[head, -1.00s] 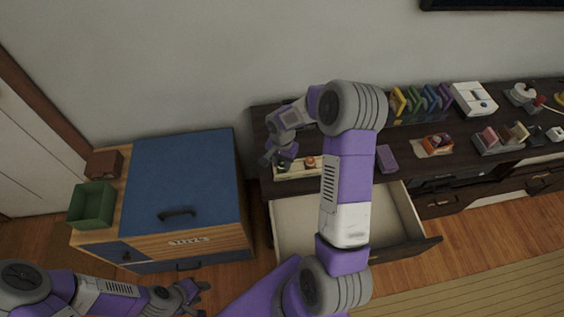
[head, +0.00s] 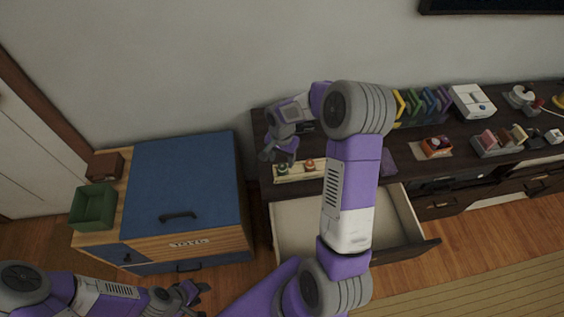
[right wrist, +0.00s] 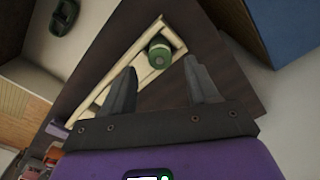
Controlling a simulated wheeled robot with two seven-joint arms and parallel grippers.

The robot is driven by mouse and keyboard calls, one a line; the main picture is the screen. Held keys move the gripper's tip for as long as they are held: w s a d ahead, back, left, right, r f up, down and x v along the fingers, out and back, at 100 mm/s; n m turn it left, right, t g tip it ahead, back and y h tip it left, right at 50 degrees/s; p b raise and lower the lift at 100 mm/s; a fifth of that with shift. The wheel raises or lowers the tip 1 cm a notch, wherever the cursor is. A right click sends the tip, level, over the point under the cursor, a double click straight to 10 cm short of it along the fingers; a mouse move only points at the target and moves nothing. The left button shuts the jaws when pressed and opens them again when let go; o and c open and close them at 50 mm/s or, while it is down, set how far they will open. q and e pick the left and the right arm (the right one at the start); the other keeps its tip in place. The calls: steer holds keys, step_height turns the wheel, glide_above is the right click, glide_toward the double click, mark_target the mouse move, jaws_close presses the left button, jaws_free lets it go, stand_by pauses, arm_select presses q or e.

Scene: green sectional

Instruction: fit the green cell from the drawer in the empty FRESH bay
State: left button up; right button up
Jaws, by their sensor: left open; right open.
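The cream tray (head: 296,175) lies on the dark cabinet top. A green cell (head: 283,169) stands upright in the tray's left end. In the right wrist view the green cell (right wrist: 160,54) sits in the end of the cream tray (right wrist: 95,101), just past my fingertips. My right gripper (head: 279,157) is open and empty above it, and its two fingers (right wrist: 160,67) are apart and clear of the cell. An orange-red cell (head: 310,163) stands further right in the tray. My left gripper (head: 195,293) is open and empty at the lower left, away from the cabinet.
A blue-topped cabinet (head: 185,185) with a green bin (head: 93,207) stands left. Several coloured items and a white device (head: 472,101) fill the cabinet top's right side.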

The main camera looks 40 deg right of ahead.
mark_target(282, 167)
step_height(282, 167, up, 8)
steer(key=p, duration=0.1)
steer(key=s+a+f+n+y, duration=0.2)
steer(key=a+f+n+y, duration=0.15)
steer(key=a+f, duration=0.95)
steer(key=s+a+f+n, duration=0.6)
steer(key=s+a+f, duration=0.4)
steer(key=s+a, duration=0.2)
steer(key=shift+s+t+y, duration=0.3)
steer(key=shift+s+y, duration=0.05)
steer(key=shift+s, duration=0.3)
